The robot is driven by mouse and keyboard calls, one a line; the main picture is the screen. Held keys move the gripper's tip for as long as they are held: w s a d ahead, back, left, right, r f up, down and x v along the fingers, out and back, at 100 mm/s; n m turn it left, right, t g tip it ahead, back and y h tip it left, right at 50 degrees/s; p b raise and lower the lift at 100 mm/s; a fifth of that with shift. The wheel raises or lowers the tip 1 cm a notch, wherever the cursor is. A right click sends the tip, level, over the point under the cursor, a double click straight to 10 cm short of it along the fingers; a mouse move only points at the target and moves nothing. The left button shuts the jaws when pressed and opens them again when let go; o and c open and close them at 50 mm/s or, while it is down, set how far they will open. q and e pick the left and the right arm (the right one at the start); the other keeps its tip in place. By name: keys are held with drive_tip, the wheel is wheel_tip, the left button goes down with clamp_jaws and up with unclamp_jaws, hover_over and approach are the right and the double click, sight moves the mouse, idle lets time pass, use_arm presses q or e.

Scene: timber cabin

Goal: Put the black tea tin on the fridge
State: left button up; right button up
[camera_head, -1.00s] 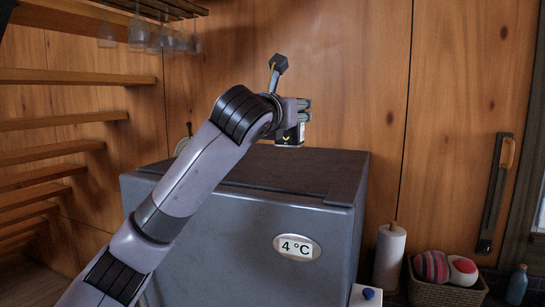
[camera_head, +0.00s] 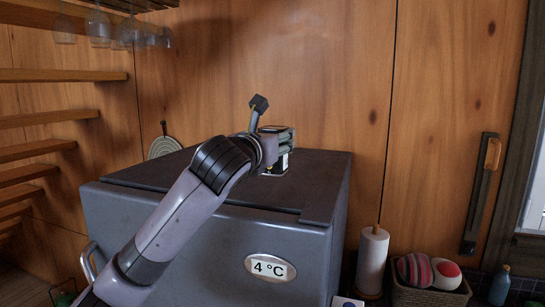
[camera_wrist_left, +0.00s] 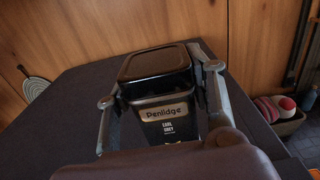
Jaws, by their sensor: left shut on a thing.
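The black tea tin (camera_head: 276,168) is upright in my left gripper (camera_head: 279,140), at the top of the grey fridge (camera_head: 190,225). I cannot tell whether its base touches the fridge top. In the left wrist view the tin (camera_wrist_left: 158,66) has a dark lid and a "Penlidge Earl Grey" label. The left gripper's fingers are shut on its two sides. The fridge top (camera_wrist_left: 70,120) spreads dark around and beneath it there. The fridge front has a "4 °C" plate. My right gripper is not in view.
A round woven thing (camera_head: 164,146) stands behind the fridge's left edge. The fridge top is otherwise bare. Glasses (camera_head: 98,28) hang at upper left.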

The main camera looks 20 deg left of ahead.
use_arm(q)
drive_tip(key=shift+f, duration=0.7)
drive_tip(key=shift+s+f, duration=0.15)
drive_tip(key=shift+f, duration=0.25)
wheel_tip(320, 180, down, 2)
drive_tip(key=shift+s+f+p, duration=0.1)
drive_tip(key=shift+p, duration=0.4)
drive_tip(key=shift+f, duration=0.4)
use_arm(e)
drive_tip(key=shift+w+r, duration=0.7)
use_arm(q)
drive_tip(key=o, duration=1.1)
drive_tip(key=shift+o, duration=1.2)
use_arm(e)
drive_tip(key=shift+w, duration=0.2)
